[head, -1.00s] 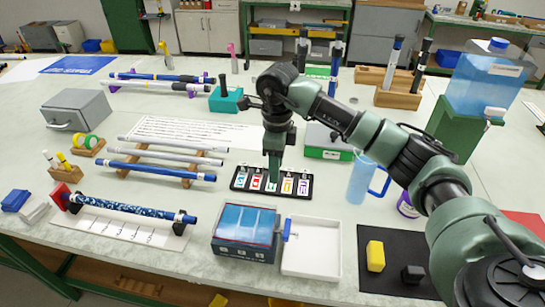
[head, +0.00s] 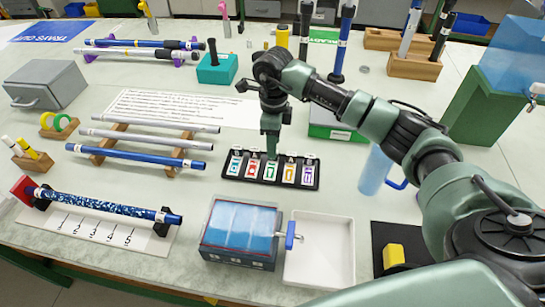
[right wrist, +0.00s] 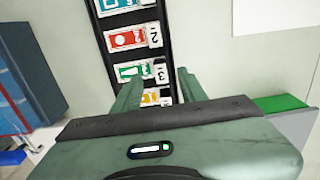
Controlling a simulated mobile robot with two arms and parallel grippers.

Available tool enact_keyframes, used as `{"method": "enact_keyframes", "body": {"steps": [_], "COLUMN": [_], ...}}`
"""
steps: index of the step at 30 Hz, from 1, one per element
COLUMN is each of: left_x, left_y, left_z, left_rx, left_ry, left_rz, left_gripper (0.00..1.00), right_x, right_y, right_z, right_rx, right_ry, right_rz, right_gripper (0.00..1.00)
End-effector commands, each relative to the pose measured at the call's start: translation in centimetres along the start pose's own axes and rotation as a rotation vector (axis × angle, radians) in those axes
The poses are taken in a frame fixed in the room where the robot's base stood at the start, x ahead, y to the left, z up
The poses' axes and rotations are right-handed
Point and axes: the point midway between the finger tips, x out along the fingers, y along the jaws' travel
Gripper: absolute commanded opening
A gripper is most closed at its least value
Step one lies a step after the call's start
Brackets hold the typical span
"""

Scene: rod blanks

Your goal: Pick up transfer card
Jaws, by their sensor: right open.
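A black rack (head: 225,177) holds a row of upright-looking cards with coloured marks: teal, red (head: 252,168), green (head: 270,171), orange (head: 289,173) and purple (head: 307,176). My right gripper (head: 271,154) points down over the rack's middle, at the green card. In the right wrist view my right gripper (right wrist: 158,88) is open, its two fingers on either side of the row near the green card (right wrist: 130,71) numbered 3 and the orange card (right wrist: 150,97). The red card (right wrist: 127,39) is numbered 2. I cannot tell whether the fingers touch a card. My left gripper is not visible.
A blue-lidded box (head: 240,229) and a white tray (head: 320,262) stand in front of the rack. A blue jug (head: 375,170) and a green-and-white box (head: 335,128) are to its right. Rods on a wooden stand (head: 110,138) lie to the left.

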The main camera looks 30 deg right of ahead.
Motion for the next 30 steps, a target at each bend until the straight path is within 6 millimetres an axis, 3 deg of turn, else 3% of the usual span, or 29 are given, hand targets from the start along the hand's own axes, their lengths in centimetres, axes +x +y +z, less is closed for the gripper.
{"method": "enact_keyframes", "body": {"steps": [6, 13, 18, 30], "left_x": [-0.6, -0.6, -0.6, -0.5], "left_y": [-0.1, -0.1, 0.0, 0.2], "left_z": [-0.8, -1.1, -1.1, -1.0], "left_rx": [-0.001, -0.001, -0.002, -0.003], "left_ry": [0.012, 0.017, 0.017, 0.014], "left_rz": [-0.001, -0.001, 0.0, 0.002], "left_gripper": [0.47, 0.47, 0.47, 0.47], "right_x": [2.4, 2.5, 2.5, 2.2], "right_y": [-0.1, -0.1, -0.1, -0.1], "right_z": [0.1, 0.1, 0.1, 0.1], "right_rx": [0.0, -0.001, -0.001, 0.0], "right_ry": [0.0, -0.001, -0.001, -0.001], "right_rz": [0.001, -0.001, -0.001, -0.001], "right_gripper": [0.42, 0.42, 0.0, 0.0]}}
